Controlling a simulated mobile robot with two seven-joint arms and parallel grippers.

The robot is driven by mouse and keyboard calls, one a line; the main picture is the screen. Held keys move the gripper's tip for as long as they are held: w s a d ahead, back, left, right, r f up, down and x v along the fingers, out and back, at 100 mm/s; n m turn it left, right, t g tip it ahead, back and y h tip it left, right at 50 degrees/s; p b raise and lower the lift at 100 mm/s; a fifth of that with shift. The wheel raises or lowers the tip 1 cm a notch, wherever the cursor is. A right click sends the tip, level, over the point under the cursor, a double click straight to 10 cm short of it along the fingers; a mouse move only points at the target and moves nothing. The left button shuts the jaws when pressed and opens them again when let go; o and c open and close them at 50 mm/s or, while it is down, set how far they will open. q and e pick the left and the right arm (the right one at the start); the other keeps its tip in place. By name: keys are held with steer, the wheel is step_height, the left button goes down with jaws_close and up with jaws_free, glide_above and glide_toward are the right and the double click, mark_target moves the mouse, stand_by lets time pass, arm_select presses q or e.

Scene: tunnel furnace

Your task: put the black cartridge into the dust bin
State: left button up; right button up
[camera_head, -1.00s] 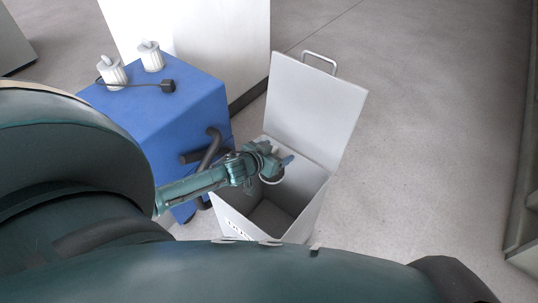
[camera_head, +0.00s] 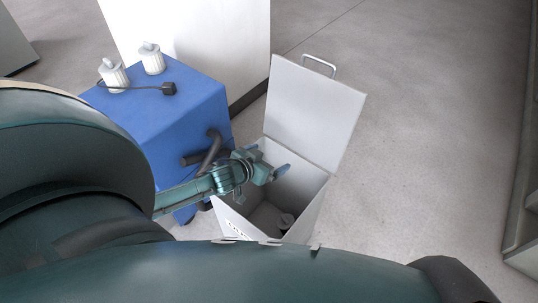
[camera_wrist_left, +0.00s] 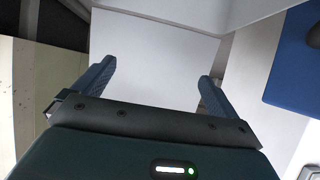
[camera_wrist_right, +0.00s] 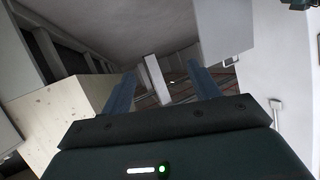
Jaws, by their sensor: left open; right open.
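The dust bin (camera_head: 317,115) is a white open box with its lid raised. A small dark round object with a lighter part, apparently the black cartridge (camera_head: 286,221), lies at the bottom of the bin near its front wall. My left gripper (camera_head: 279,171) is over the bin's opening, open, with nothing between its fingers. In the left wrist view its two blue fingers (camera_wrist_left: 155,80) are spread apart in front of a pale surface. My right gripper (camera_wrist_right: 162,84) is open and empty in the right wrist view and not seen in the head view.
A blue cabinet (camera_head: 165,115) with a black hose (camera_head: 208,154) stands left of the bin. Two white ribbed cartridges (camera_head: 152,60) and a dark cable plug (camera_head: 169,88) are on top. A white block stands behind. The floor (camera_head: 430,130) right of the bin is clear.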

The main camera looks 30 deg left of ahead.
arm_select(q)
steer(key=p+v, duration=0.1)
steer(key=v, duration=0.7)
steer(key=shift+s+r, duration=0.15)
steer(key=shift+s, duration=0.1)
